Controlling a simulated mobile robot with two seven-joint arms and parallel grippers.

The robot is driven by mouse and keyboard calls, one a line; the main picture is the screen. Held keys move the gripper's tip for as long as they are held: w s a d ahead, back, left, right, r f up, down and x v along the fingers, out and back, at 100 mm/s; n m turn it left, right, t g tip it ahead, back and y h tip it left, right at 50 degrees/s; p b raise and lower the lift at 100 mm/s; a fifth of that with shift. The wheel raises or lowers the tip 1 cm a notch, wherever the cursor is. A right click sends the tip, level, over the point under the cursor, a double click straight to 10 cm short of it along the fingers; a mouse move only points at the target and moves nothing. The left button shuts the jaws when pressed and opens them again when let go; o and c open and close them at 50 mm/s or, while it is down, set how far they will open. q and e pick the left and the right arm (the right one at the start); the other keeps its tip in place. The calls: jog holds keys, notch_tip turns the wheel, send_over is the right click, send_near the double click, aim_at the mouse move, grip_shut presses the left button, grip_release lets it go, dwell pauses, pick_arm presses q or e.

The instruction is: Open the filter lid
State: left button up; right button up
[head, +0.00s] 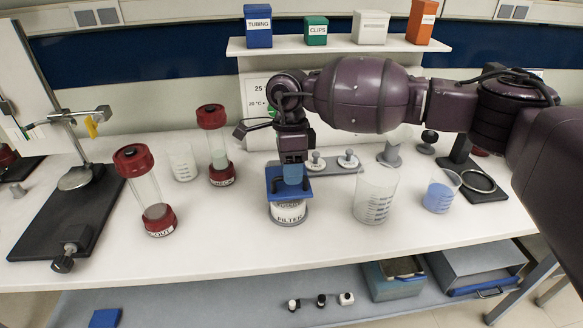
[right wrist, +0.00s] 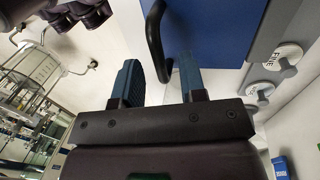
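The filter (head: 289,217) is a short white labelled container on the bench, with a blue lid (head: 274,184) on top. In the right wrist view the lid (right wrist: 215,30) is a flat blue plate with a black curved handle (right wrist: 154,40) at its edge. My right gripper (head: 291,174) reaches down from above onto the lid and hides part of it. In the right wrist view its two blue fingers (right wrist: 161,75) stand apart, with the handle's end in line with the gap between them. I cannot tell whether they touch the handle. My left gripper is out of view.
Red-capped columns (head: 148,190) (head: 215,148) stand left of the filter. Right of it are an empty beaker (head: 375,193) and one with blue liquid (head: 440,192). A grey valve block (head: 332,166) sits close behind. The bench front is clear.

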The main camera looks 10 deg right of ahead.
jog(key=shift+c, duration=0.5)
grip_shut()
jog(key=shift+w+r, duration=0.1)
jog(key=shift+r, duration=0.05)
